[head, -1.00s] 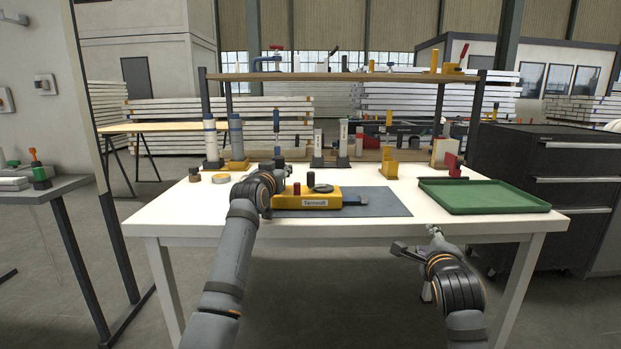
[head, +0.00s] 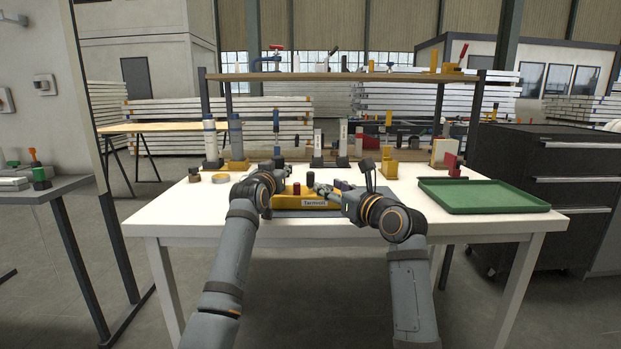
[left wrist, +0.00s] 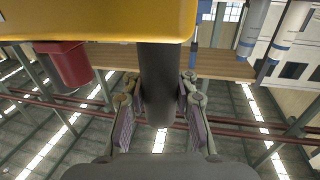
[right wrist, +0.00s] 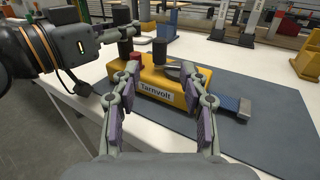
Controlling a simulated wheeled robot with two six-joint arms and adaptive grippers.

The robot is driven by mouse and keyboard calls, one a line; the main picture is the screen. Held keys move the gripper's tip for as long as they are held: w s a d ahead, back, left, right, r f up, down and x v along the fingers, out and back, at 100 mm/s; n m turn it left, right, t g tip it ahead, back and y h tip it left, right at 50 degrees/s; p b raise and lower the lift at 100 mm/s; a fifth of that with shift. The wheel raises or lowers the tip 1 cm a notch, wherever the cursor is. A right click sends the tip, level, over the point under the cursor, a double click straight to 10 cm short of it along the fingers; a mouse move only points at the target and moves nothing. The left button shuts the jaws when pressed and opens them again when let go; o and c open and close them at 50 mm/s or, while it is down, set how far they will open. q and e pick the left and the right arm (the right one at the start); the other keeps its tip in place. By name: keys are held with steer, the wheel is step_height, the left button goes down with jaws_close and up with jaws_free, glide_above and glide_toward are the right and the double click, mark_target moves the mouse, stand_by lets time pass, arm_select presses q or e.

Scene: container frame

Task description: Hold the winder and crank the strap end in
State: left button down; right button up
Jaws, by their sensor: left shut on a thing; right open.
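The winder is a yellow body (right wrist: 150,76) labelled "Tarnvolt" on a grey-blue mat (right wrist: 260,140); it also shows in the head view (head: 290,203). It has a red knob (right wrist: 135,58), a dark upright crank knob (right wrist: 159,50) on top, and a dark handle (left wrist: 160,75) at its left end. A blue strap (right wrist: 228,101) with a grey end piece (right wrist: 244,109) sticks out at its right. My left gripper (left wrist: 160,100) is shut on the dark handle. My right gripper (right wrist: 160,78) is open and empty at the winder's front, its fingers pointing toward the crank knob.
A green tray (head: 485,209) lies at the table's right. A tape roll (head: 221,178) lies at the left. A shelf (head: 340,77) with bottles and tools stands along the back. A yellow holder (head: 389,167) stands behind the mat. The white table top (head: 180,206) is clear at front left.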

mark_target(313, 178)
steer(key=x, duration=1)
steer(key=shift+w+a, duration=0.1)
steer(key=shift+w, duration=0.05)
jaws_close()
